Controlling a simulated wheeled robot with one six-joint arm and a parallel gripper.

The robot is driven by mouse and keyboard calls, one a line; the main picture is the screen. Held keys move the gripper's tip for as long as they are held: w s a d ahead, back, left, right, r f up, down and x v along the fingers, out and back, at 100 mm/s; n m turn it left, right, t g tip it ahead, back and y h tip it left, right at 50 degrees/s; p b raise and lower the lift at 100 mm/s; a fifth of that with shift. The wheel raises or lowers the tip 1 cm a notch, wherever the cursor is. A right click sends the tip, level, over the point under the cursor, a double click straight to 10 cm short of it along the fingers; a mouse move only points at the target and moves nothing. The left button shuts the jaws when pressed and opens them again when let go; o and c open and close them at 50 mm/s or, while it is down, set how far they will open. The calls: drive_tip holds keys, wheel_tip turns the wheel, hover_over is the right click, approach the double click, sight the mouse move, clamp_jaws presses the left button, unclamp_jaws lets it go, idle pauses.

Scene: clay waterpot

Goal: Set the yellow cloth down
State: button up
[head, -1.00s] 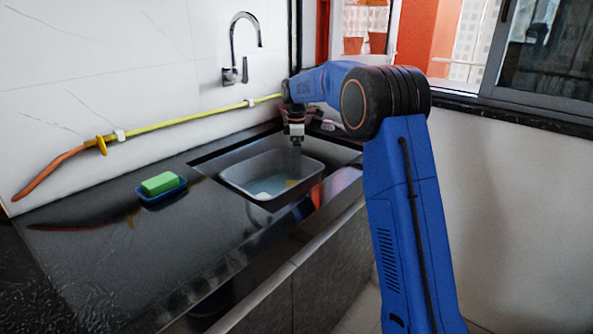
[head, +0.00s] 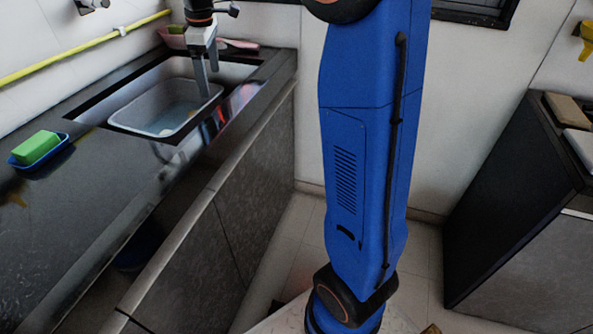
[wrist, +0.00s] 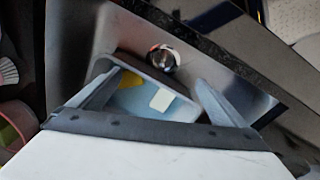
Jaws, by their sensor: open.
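My gripper (head: 208,80) is open, pointing down over the grey basin (head: 147,99) in the sink. In the wrist view its two fingers (wrist: 158,80) are spread wide with nothing held between them. The yellow cloth (wrist: 131,79) appears as a small yellow patch inside the basin, towards its left end, between the fingers in that view and apart from them. In the head view now I cannot make out the cloth.
A white piece (wrist: 161,100) lies in the basin beside the yellow patch. A green sponge (head: 37,147) sits in a blue dish (head: 58,150) on the dark counter (head: 75,205). A round metal drain-like part (wrist: 163,58) shows beside the basin. A dark cabinet (head: 510,200) stands at right.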

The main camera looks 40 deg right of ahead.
drive_tip(key=s+m, duration=0.1)
drive_tip(key=s, duration=0.2)
drive_tip(key=s+r+m, duration=0.1)
drive_tip(key=s, duration=0.3)
drive_tip(key=s+d+t, duration=0.1)
drive_tip(key=s, duration=0.3)
drive_tip(key=shift+r+m, duration=0.25)
drive_tip(key=shift+m, duration=0.15)
drive_tip(key=s+d+f+m+t, duration=0.1)
drive_tip(key=s+f+m, duration=0.3)
drive_tip(key=s, duration=1)
drive_tip(key=s+f+m+t, duration=0.1)
drive_tip(key=s+f+m, duration=0.3)
drive_tip(key=s, duration=1)
wheel_tip(320, 180, down, 2)
drive_tip(key=shift+s+d+f, duration=0.2)
drive_tip(key=shift+d+f, duration=0.05)
drive_tip(key=shift+d, duration=0.15)
